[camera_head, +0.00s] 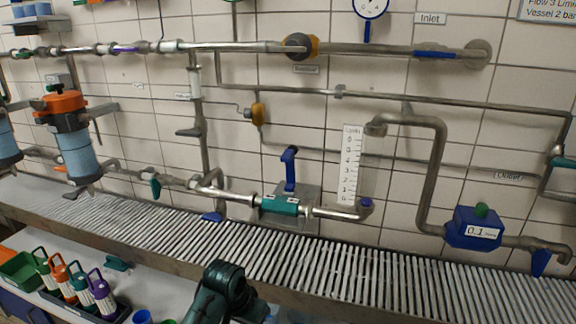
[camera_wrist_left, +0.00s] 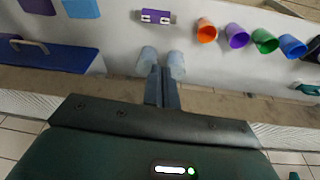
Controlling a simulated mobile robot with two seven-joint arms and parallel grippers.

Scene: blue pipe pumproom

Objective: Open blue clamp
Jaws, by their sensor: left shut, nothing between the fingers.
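A blue upright handle (camera_head: 289,168), which looks like the blue clamp, stands on a grey metal plate behind a teal pipe section (camera_head: 282,205). The handle points up and leans slightly. My left gripper (camera_wrist_left: 162,74) shows in the left wrist view with its fingers together and empty, pointing over a pale bench top. The clamp is not in that view. A dark green link of mine (camera_head: 222,290) shows at the bottom of the head view, well below and apart from the clamp. My right gripper is not in view.
A slatted metal grating (camera_head: 330,262) runs below the pipes. Bottles (camera_head: 78,284) with coloured handles stand in a tray at lower left. Several coloured cups (camera_wrist_left: 237,36) and a purple block (camera_wrist_left: 157,17) are on the bench. A blue 0.1 meter (camera_head: 474,229) sits right of the clamp.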

